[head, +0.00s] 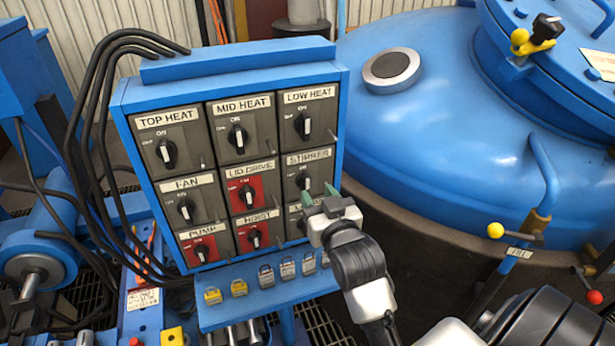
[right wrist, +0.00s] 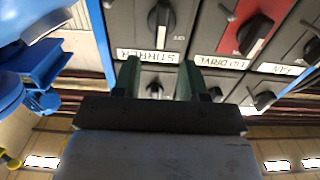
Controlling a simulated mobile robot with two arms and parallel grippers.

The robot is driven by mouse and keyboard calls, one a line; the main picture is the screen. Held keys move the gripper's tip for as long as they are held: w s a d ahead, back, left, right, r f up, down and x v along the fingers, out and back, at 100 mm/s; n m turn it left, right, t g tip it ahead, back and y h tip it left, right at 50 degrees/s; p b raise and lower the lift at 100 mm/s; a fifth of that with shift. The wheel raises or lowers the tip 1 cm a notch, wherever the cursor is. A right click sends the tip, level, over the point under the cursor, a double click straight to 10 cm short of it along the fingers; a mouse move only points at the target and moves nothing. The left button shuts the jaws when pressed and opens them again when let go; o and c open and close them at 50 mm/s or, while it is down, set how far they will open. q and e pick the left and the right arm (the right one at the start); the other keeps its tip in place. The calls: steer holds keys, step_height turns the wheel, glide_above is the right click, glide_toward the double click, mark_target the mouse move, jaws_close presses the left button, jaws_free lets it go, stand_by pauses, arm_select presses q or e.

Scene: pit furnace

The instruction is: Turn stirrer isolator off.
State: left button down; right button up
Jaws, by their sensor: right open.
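The stirrer isolator (head: 303,181) is a black rotary knob on a dark grey plate, in the right column and middle row of the blue switch panel. Its handle stands roughly upright, near the ON mark. In the right wrist view, which is upside down, the stirrer knob (right wrist: 160,22) shows beyond the fingertips, by its STIRRER label (right wrist: 148,56). My right gripper (head: 320,196) has its green fingers apart and empty in front of the panel, close to the stirrer knob's lower right. I cannot tell contact. The fingers also show in the right wrist view (right wrist: 159,72). My left gripper is out of view.
The low heat knob (head: 304,124) is above, the red lid drive switch (head: 247,194) left. My gripper partly covers the switch below. Several padlocks (head: 265,276) hang under the panel. A blue furnace lid (head: 430,130) fills the right; black cables (head: 95,120) run at left.

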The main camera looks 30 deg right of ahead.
mark_target(307, 180)
steer(key=x, duration=0.6)
steer(key=shift+w+p, duration=0.25)
steer(key=shift+p, duration=0.1)
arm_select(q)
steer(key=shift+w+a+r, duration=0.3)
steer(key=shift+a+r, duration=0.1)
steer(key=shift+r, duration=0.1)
arm_select(e)
jaws_close()
